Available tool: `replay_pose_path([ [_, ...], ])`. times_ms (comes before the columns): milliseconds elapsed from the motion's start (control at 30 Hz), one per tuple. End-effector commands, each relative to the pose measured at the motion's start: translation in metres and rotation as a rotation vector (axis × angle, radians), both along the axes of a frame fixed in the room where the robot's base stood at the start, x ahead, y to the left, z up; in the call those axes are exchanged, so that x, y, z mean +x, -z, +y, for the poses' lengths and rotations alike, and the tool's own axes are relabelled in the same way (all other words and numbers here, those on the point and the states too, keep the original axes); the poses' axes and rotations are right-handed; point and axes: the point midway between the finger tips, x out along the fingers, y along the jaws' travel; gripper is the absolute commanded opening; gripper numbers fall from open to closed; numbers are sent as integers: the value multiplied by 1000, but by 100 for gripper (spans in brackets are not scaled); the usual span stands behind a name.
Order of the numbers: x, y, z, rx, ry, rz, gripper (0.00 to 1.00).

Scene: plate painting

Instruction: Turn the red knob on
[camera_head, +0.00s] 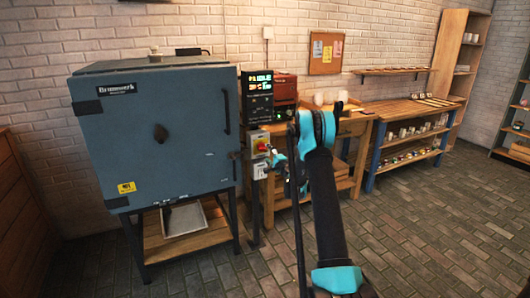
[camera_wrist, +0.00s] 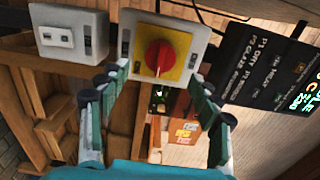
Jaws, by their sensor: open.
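The red knob (camera_wrist: 161,57) sits on a yellow square plate on a light grey switch box (camera_wrist: 191,40) in the wrist view. Its grip bar lies roughly up and down in that picture. In the head view the red knob (camera_head: 262,147) is small, on the box right of the kiln. My gripper (camera_wrist: 158,90) is open, its two fingers spread to either side of the lower part of the box, with nothing between them. In the head view my gripper (camera_head: 277,160) is close to the box, at its lower right. I cannot tell whether a finger touches the box.
A blue-grey kiln (camera_head: 160,125) stands left of the switch box. A control display (camera_head: 258,97) is above it, and also shows at right in the wrist view (camera_wrist: 275,70). A white socket box (camera_wrist: 70,36) is beside the switch box. A wooden table (camera_head: 350,125) stands behind my arm.

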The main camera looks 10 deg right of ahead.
Motion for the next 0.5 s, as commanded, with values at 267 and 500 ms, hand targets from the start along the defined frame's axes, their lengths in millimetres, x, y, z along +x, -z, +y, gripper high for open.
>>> replay_pose_path([
  [267, -44, 0, -15, 0, 1, 0, 64],
  [500, -55, 0, -18, 0, 0, 0, 64],
])
